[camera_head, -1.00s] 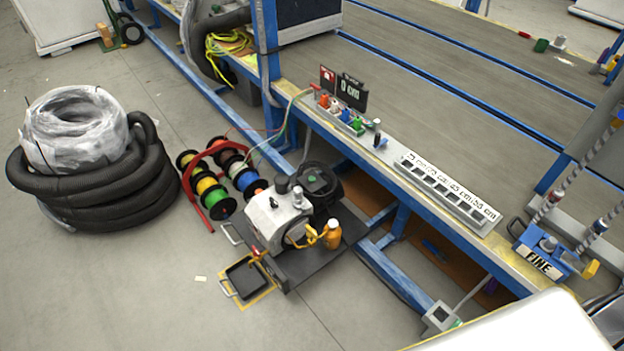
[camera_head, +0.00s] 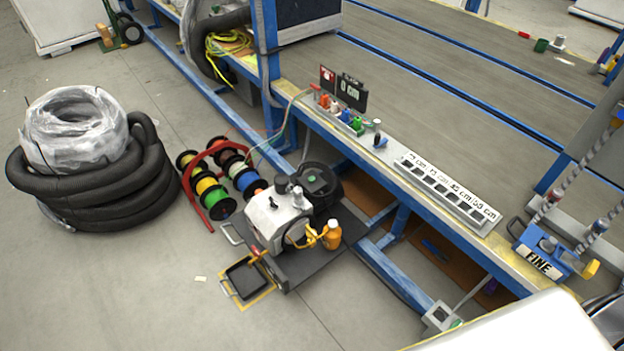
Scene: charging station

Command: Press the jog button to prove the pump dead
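The pump seems to be the grey-white machine (camera_head: 278,222) on a dark base (camera_head: 318,256) on the floor below the bench. A round black unit with a small green mark (camera_head: 313,180) stands behind it. A small grey box with a green spot (camera_head: 439,316) is low at the bottom right. I cannot tell which part is the jog button. Neither gripper shows.
A black coiled hose (camera_head: 90,195) and cable spools (camera_head: 217,180) lie to the left. A black tray (camera_head: 245,278) is in front of the pump. A blue device labelled FINE (camera_head: 541,262) is at the right. Open floor (camera_head: 140,290) lies at the lower left.

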